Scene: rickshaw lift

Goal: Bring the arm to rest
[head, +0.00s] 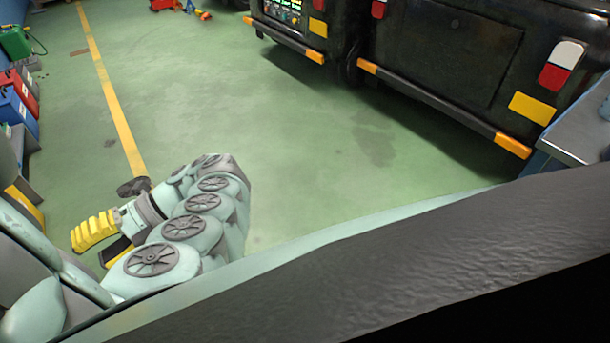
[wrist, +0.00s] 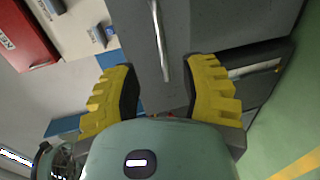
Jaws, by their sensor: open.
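My arm is folded at the lower left of the head view, with my gripper (head: 104,240) at its end, low over the green floor and left of the arm links. Its yellow ridged fingers point left. In the wrist view my gripper (wrist: 165,95) shows two yellow fingers spread well apart, with nothing between them. Beyond the fingers is a grey cabinet front (wrist: 195,30) with a long metal handle (wrist: 160,40). I cannot tell how far it is from the fingertips.
Two dark rickshaws stand at the upper right, one a black vehicle (head: 455,50) with orange-tipped bumpers. A grey bench (head: 575,135) is at the right edge. Red and blue boxes (head: 18,110) line the left. A yellow line (head: 112,95) crosses the clear green floor (head: 240,110).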

